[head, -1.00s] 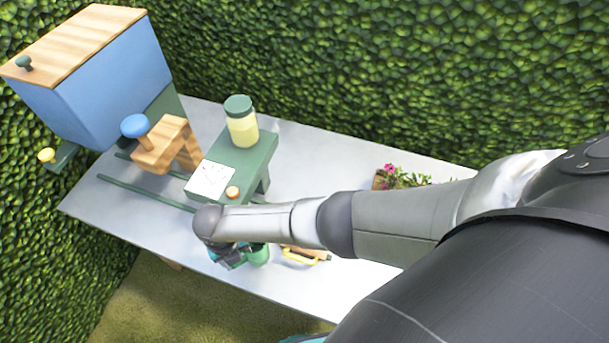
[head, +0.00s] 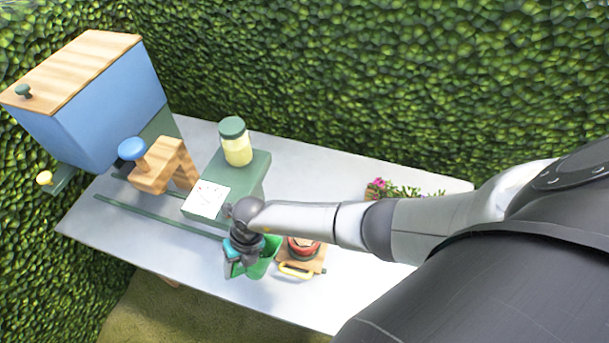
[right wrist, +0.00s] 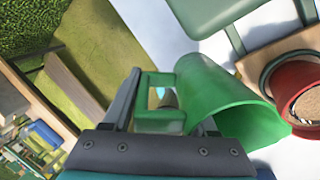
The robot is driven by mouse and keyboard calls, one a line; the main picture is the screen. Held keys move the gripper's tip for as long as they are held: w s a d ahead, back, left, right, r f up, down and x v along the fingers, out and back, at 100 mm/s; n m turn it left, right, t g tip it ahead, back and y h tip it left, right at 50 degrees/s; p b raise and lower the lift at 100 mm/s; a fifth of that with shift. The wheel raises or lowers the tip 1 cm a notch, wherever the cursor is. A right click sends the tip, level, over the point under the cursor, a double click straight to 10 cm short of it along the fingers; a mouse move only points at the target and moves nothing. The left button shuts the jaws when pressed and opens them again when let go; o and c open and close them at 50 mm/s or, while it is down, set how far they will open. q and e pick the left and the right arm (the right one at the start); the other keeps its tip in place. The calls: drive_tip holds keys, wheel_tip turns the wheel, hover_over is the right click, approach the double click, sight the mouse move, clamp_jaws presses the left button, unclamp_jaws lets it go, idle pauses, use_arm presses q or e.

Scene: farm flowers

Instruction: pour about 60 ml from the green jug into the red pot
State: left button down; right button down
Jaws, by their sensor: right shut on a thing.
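My right gripper (head: 243,252) is shut on the handle of the green jug (head: 266,257), just left of the red pot (head: 303,250). In the right wrist view the jug (right wrist: 215,95) has its wide mouth turned toward the red pot (right wrist: 292,80), with its rim close to the pot's edge. The jug looks tilted, but I cannot tell how far. Brown material shows inside the pot. No stream of liquid shows, and the jug's contents are hidden. My left gripper is not in view.
The pot stands on a wooden board with a yellow handle (head: 297,271). Behind my gripper is a green bench (head: 255,172) with a lidded jar (head: 236,142) and a white dial card (head: 206,199). A blue box (head: 100,115) stands left. Flowers (head: 385,188) lie behind my arm.

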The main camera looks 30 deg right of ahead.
drive_tip(key=b, duration=0.1)
drive_tip(key=d+f+y+b, duration=0.1)
drive_tip(key=b, duration=0.1)
drive_tip(key=shift+f, duration=0.25)
drive_tip(key=shift+d+r+y+b, duration=0.2)
drive_tip(key=shift+d+y+b, duration=0.15)
drive_tip(key=shift+y, duration=0.15)
drive_tip(key=shift+d+r+y, duration=0.2)
drive_tip(key=shift+r+y, duration=0.1)
drive_tip(key=shift+r, duration=0.15)
drive_tip(key=shift+d+r+y+b, duration=0.55)
drive_tip(key=shift+r+y+b, duration=0.35)
drive_tip(key=shift+b, duration=0.2)
drive_tip(key=shift+d+r+y+b, duration=0.2)
drive_tip(key=shift+r+y+b, duration=0.45)
drive_tip(key=shift+r, duration=0.1)
drive_tip(key=shift+d+r+y+b, duration=0.15)
drive_tip(key=shift+r+y+b, duration=0.45)
drive_tip(key=shift+r+y, duration=0.1)
drive_tip(key=shift+d+r+y+b, duration=0.4)
drive_tip(key=shift+r+y+b, duration=0.4)
drive_tip(key=shift+b, duration=0.15)
drive_tip(key=shift+d+r+y, duration=0.15)
drive_tip(key=shift+r+y, duration=0.1)
